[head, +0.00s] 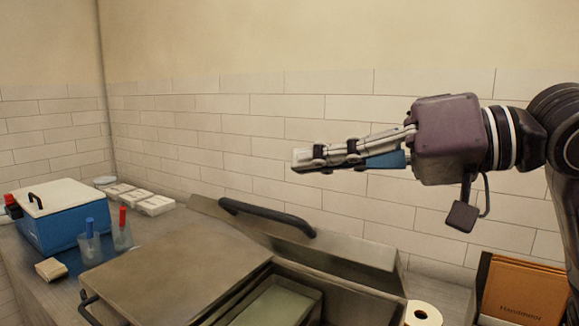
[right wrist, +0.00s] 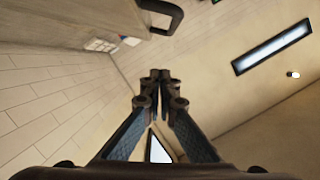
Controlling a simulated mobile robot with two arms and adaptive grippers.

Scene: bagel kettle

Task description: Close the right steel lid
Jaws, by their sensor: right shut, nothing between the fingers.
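The right steel lid (head: 345,250) stands raised and tilted at the back of the steel kettle, with a dark bar handle (head: 265,215) along its upper edge. Below it the right opening is uncovered, with a pale greenish surface (head: 280,305) inside. The left steel lid (head: 170,272) lies flat. My right gripper (head: 303,158) is shut and empty, above and behind the raised lid, pointing left in front of the tiled wall. Its fingertips meet in the right wrist view (right wrist: 161,75), where a dark handle (right wrist: 163,16) shows at the top. My left gripper is out of view.
A blue box with a white lid (head: 65,225), cups with red and blue items (head: 122,236) and white boxes (head: 150,204) stand at the left. An orange-brown box (head: 525,295) and a pale ring (head: 422,314) are at the right. The tiled wall is close behind.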

